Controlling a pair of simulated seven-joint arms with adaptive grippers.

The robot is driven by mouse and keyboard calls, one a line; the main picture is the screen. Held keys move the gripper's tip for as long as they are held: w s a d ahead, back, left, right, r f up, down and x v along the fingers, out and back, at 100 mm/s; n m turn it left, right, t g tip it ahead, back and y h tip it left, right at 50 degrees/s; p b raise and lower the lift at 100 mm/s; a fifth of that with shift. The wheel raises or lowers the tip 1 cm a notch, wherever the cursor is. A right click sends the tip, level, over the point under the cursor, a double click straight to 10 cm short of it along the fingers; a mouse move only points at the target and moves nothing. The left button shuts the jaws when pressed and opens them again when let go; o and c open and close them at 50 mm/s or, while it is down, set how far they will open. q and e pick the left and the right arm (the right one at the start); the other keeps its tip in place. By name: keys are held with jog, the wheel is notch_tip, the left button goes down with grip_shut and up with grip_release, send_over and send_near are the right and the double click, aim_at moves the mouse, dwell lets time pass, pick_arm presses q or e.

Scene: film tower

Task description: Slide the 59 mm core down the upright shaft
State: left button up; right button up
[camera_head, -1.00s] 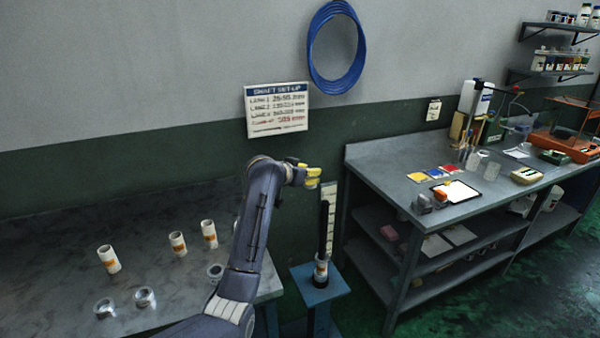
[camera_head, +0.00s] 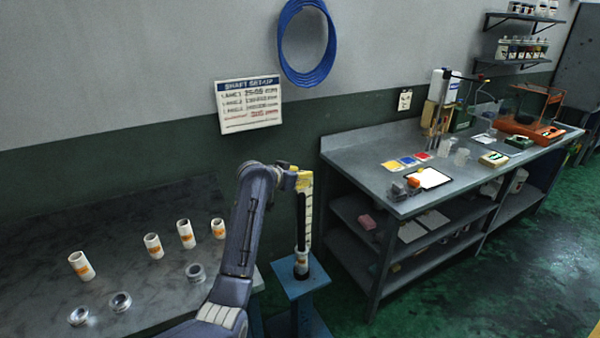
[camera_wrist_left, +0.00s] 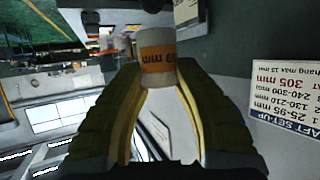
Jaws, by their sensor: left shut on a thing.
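My left gripper (camera_head: 300,180) is shut on a white core with an orange band (camera_wrist_left: 157,55), printed with a number and "mm"; the number is not clearly legible. In the head view, the gripper is by the top of the upright black shaft (camera_head: 301,222), and the held core is hard to make out. I cannot tell whether the core is around the shaft or beside it. My right gripper is not in view.
A pale graduated strip (camera_head: 308,215) stands upright behind the shaft. The left bench (camera_head: 50,240) holds several white cores (camera_head: 154,246) and three silvery rings (camera_head: 121,301). A workbench (camera_head: 360,160) stands to the right. A set-up sign (camera_head: 249,105) hangs on the wall.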

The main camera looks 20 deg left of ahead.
pick_arm(q)
send_over(299, 217)
jog(key=shift+w+d+f, duration=0.1)
jog(key=shift+f, duration=1.5)
jog(key=shift+w+d+f, duration=0.1)
jog(key=shift+f, duration=1.45)
jog(key=shift+f, duration=0.1)
jog(key=shift+s+a+f, duration=0.1)
jog(key=shift+f, duration=10.5)
grip_shut()
jog(key=o, duration=1)
grip_release()
jog(key=shift+f, duration=0.1)
jog(key=shift+r, duration=5.05)
